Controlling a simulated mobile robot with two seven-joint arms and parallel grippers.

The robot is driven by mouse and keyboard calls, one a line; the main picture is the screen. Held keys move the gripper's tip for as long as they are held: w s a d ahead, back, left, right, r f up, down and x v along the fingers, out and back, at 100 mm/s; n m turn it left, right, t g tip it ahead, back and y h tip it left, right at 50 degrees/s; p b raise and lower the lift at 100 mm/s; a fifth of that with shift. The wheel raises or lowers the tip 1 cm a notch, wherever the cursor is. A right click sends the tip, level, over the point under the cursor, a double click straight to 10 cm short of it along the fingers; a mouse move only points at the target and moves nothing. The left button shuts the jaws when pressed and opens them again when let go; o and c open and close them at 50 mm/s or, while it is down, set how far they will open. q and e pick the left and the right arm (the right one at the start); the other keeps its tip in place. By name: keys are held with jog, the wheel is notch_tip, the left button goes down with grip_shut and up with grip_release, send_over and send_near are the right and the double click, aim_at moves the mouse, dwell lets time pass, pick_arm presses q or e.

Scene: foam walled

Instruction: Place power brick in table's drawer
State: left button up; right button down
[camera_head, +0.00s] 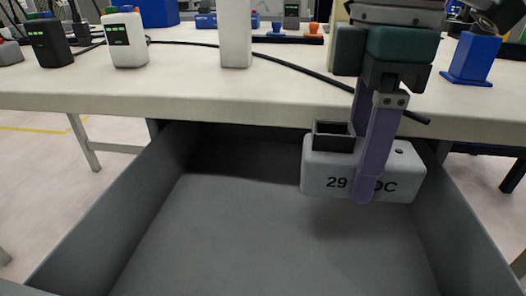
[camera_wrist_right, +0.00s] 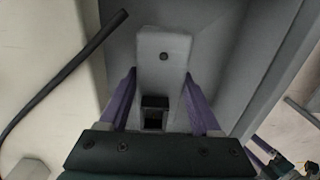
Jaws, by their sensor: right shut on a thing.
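The power brick (camera_head: 330,182) is a light grey block with dark lettering and a black socket on top. My right gripper (camera_head: 370,195) is shut on it, with purple fingers on its near and far sides. In the right wrist view the brick (camera_wrist_right: 161,75) sits between the two purple fingers of the gripper (camera_wrist_right: 162,100). The table's drawer (camera_head: 250,225) is pulled open, grey and empty. The brick is over the right rear part of the drawer; I cannot tell whether it touches the floor. My left gripper is not in view.
The white table (camera_head: 190,95) runs across above the drawer's rear. On it stand a white charger-like box (camera_head: 125,42), a black one (camera_head: 48,42), a white block (camera_head: 235,35) and a blue holder (camera_head: 473,58). A black cable (camera_head: 290,68) crosses the tabletop to its front edge.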

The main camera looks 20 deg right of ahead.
jog(key=b, duration=0.2)
send_over(335, 245)
notch_tip(335, 245, down, 5)
jog(key=shift+f, duration=0.15)
notch_tip(335, 245, down, 6)
jog(key=shift+r+b, duration=0.2)
jog(key=shift+b, duration=1.05)
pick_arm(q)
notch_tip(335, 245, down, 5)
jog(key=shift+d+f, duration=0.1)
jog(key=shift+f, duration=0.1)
pick_arm(e)
jog(key=shift+r, duration=0.1)
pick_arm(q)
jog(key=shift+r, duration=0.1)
pick_arm(e)
jog(key=shift+c, duration=0.4)
grip_release()
notch_tip(335, 245, up, 11)
jog(key=p, duration=0.6)
jog(key=shift+r, duration=0.15)
pick_arm(q)
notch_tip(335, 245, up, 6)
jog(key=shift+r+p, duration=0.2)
jog(key=shift+p, duration=0.15)
pick_arm(e)
jog(key=shift+r, duration=0.4)
